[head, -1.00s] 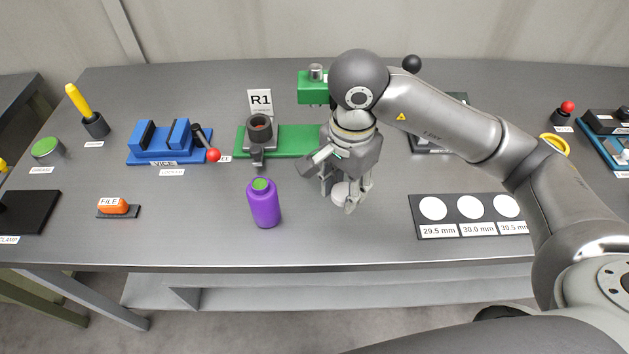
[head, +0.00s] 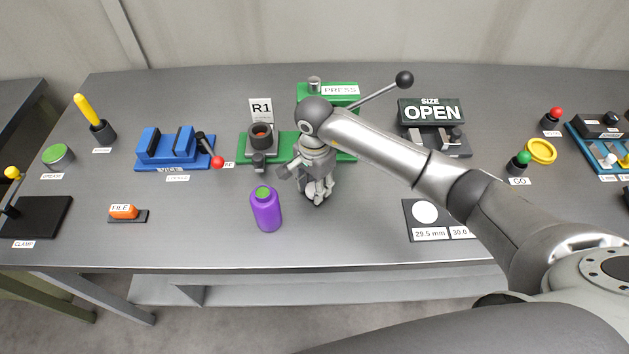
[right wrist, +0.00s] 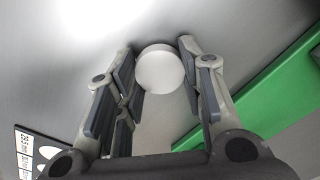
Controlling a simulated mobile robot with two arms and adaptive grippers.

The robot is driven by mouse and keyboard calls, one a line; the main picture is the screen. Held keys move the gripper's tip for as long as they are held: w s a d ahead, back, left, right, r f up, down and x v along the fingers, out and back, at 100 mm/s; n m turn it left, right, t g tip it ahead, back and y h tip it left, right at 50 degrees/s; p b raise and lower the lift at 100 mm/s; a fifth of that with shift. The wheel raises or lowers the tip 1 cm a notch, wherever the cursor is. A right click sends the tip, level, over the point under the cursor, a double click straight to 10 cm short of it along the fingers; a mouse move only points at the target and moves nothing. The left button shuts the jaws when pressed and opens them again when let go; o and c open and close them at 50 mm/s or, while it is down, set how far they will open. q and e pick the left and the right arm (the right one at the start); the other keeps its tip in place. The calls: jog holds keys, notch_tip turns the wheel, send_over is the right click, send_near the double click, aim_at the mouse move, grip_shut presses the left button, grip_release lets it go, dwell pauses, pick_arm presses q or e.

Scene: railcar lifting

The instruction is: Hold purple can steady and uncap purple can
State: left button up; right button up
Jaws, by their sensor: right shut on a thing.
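The purple can (head: 266,209) stands upright on the table, left of my right gripper. Its top shows a green surface, with no cap seen on it. My right gripper (head: 316,198) points down over the table, a short way right of the can and apart from it. In the right wrist view, a white round cap-like piece (right wrist: 160,70) sits between the fingertips of this gripper, which is shut on it. In the head view the fingers mostly hide that piece. My left gripper is in neither view.
Behind the can are a blue vice (head: 175,150), a dark cup (head: 261,136) by the R1 sign and a green press (head: 330,95). An orange file (head: 123,212) lies left. A gauge plate (head: 411,220) lies right. The table front around the can is clear.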

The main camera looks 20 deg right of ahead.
jog(key=shift+f, duration=0.2)
jog(key=shift+f, duration=0.1)
jog(key=shift+f+b, duration=0.15)
jog(key=shift+b, duration=0.15)
jog(key=o, duration=1.1)
